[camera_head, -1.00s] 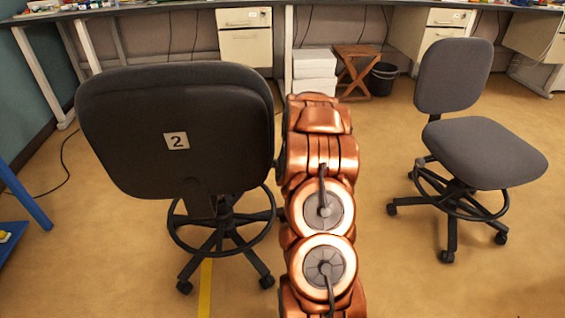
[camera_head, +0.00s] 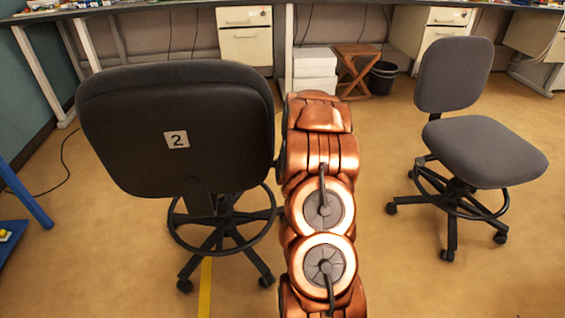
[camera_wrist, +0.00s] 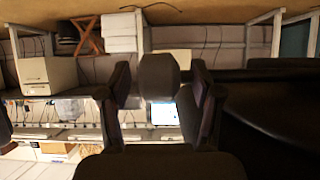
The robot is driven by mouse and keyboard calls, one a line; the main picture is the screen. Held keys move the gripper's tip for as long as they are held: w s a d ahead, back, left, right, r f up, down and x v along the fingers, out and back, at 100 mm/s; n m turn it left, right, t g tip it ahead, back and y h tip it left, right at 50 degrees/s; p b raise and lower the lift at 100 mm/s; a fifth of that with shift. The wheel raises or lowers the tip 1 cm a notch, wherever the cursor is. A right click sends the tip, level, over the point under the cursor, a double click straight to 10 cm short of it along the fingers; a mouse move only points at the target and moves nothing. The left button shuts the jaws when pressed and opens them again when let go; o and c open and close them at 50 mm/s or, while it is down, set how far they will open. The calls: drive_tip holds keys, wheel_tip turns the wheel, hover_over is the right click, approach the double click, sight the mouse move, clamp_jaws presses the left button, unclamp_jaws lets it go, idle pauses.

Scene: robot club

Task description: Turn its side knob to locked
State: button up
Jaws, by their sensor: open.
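A dark chair (camera_head: 130,115) with a "2" label on its backrest stands left of my arm in the head view. Its dark backrest also fills the right side of the wrist view (camera_wrist: 275,110), which is upside down. My gripper (camera_wrist: 160,73) is open, with one finger on each side of a dark rounded, knob-like part (camera_wrist: 158,78). A dark bar seems to run from that part toward the chair behind the right finger. I cannot tell whether the fingers touch it or how it is turned. In the head view my arm hides the gripper.
A second grey chair (camera_head: 475,150) stands to the right on open floor. A long desk (camera_head: 350,5) with drawer units (camera_head: 244,45), white boxes (camera_head: 314,70), a wooden stool (camera_head: 356,68) and a black bin (camera_head: 382,77) lines the back. A blue frame (camera_head: 25,195) is at left.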

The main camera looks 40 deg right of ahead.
drive_tip(key=v, duration=1.1)
drive_tip(key=shift+s+a+r, duration=0.25)
